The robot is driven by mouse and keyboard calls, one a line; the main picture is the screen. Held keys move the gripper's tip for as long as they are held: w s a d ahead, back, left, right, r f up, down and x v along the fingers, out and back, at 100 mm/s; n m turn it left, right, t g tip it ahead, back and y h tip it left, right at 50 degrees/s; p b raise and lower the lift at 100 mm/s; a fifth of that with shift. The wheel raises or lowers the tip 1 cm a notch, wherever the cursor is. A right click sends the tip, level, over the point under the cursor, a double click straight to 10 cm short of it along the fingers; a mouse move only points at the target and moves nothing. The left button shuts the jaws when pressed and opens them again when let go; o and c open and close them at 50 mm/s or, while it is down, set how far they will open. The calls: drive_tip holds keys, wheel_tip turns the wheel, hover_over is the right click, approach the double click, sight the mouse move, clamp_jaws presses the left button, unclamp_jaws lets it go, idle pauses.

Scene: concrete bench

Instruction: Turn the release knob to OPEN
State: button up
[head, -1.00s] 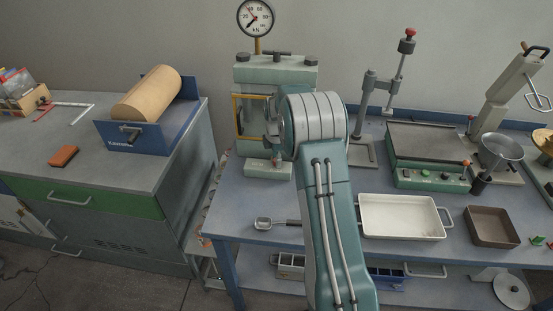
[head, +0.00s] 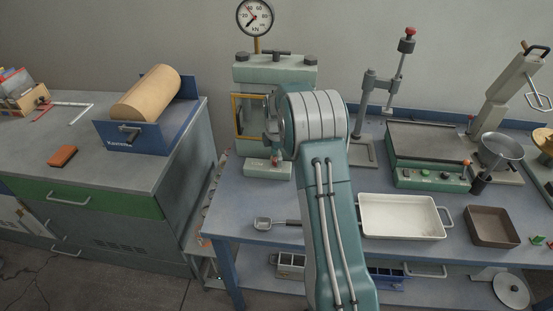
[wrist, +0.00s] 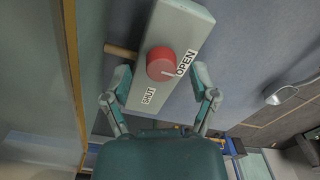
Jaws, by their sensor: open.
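The release knob (wrist: 160,65) is a red round knob on the pale block (wrist: 180,25) of the press, seen in the wrist view. A white mark on it lies near the lower end of the OPEN label (wrist: 186,62); the SHUT label (wrist: 149,96) is below left. My gripper (wrist: 160,76) is open, its fingers on either side of the knob with visible gaps. In the head view, the green press (head: 276,72) stands behind my arm. The knob shows there as a small red spot (head: 275,161), and my gripper is partly hidden by my wrist.
A round gauge (head: 254,17) tops the press, and a yellow-framed guard (head: 236,115) is at its left. A scoop (head: 270,223), white tray (head: 385,232) and brown pan (head: 493,227) lie on the bench. A wooden peg (wrist: 121,50) sticks out beside the knob's block.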

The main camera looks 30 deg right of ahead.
wheel_tip(320, 180, up, 11)
idle(0.3)
idle(0.4)
drive_tip(key=s+a+r+m+t, duration=0.3)
drive_tip(key=s+a+r+m, duration=0.4)
drive_tip(key=s+a+r, duration=0.6)
drive_tip(key=s+a+f+m+t, duration=0.1)
drive_tip(key=s+a+m, duration=0.3)
drive_tip(key=s, duration=1.7)
drive_tip(key=m+t, duration=0.1)
drive_tip(key=m, duration=0.3)
drive_tip(key=shift+s+a+m+t, duration=0.15)
drive_tip(key=shift+s+m+t, duration=0.15)
drive_tip(key=shift+m, duration=0.1)
